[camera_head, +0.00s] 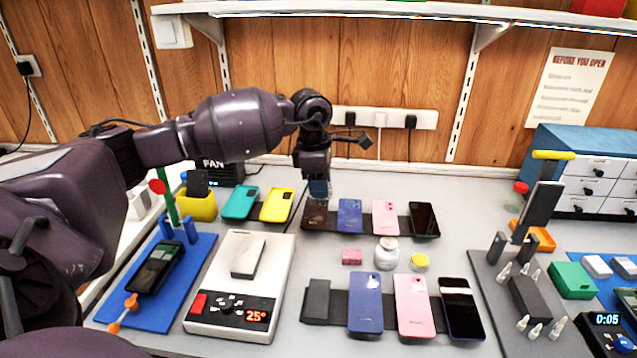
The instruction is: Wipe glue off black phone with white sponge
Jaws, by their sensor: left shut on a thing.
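My left gripper (318,192) points down at the far side of the bench, just behind and over a dark brown phone (314,216) in the back row. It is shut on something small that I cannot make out. Black-screened phones show in three places: at the back row's right end (424,219), at the front row's right end (461,308), and on the blue mat (155,268). I cannot tell which one has glue; none shows clearly. I see no clear white sponge; a small pink block (351,257) lies mid-bench. My right gripper is out of view.
A heating plate (210,290) reading 25° carries a grey slab. A white jar (387,255) and a yellow-lidded pot (419,262) stand between the phone rows. Teal (240,203) and yellow (277,205) cases lie left of my gripper. A dark stand (530,300) is at right.

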